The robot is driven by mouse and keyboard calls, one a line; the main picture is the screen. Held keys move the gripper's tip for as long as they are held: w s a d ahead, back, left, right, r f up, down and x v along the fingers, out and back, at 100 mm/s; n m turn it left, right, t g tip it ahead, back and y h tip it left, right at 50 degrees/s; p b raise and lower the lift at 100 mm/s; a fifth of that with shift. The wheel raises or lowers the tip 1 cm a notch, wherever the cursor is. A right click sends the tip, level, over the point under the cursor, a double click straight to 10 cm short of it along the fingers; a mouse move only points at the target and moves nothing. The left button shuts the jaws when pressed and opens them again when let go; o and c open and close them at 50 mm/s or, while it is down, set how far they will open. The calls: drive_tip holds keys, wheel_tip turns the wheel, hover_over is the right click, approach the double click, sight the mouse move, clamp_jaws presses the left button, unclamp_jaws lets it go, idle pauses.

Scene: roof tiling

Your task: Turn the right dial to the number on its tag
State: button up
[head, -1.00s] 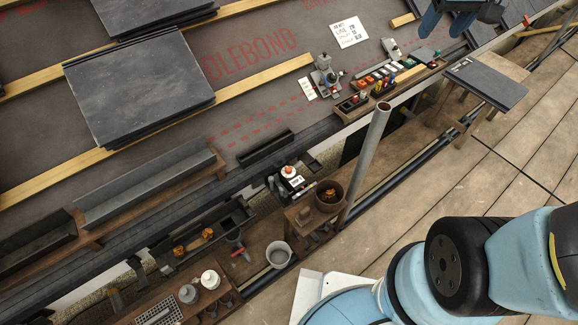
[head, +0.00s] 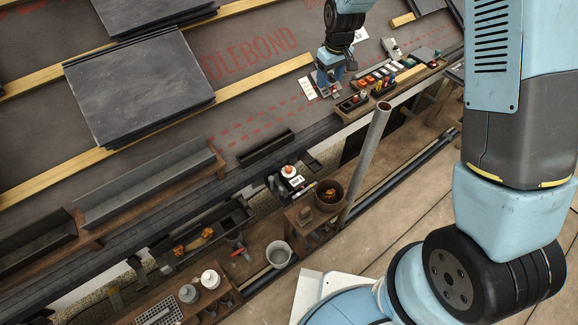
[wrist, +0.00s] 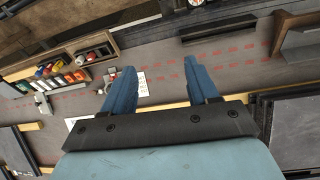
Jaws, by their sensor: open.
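My gripper (head: 329,86) is open and empty, pointing down over the dark roof sheet beside a white tag (head: 307,88). In the wrist view its two blue fingers (wrist: 159,66) stand wide apart, with the tag (wrist: 142,84) near the left finger. The grey device beside this tag is mostly hidden by my gripper in the head view. Another device with a round orange-and-white top (head: 289,171) and its own white tag (head: 296,182) stands lower down, by the roof edge. The tag numbers are too small to read, and I cannot tell which device carries the right dial.
A wooden tray of coloured pieces (head: 352,104) lies just right of my gripper. An upright grey pipe (head: 365,160) rises near the roof edge, beside a brown pot (head: 329,194). Stacked slates (head: 138,85) lie at upper left.

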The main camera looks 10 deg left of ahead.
drive_tip(key=s+a+f+n+g, duration=0.1)
drive_tip(key=a+f, duration=0.2)
drive_tip(key=f, duration=0.4)
drive_tip(key=a+f+n, duration=0.1)
drive_tip(key=a+f, duration=0.3)
drive_tip(key=f, duration=0.3)
drive_tip(key=n, duration=0.2)
approach(289, 168)
drive_tip(key=shift+g+h, duration=0.3)
drive_tip(key=shift+h, duration=0.1)
drive_tip(key=f, duration=0.6)
drive_tip(key=a+f, duration=0.1)
drive_tip(key=f, duration=0.2)
drive_tip(key=shift+w, duration=0.25)
drive_tip(key=shift+r, duration=0.1)
drive_tip(key=c, duration=1)
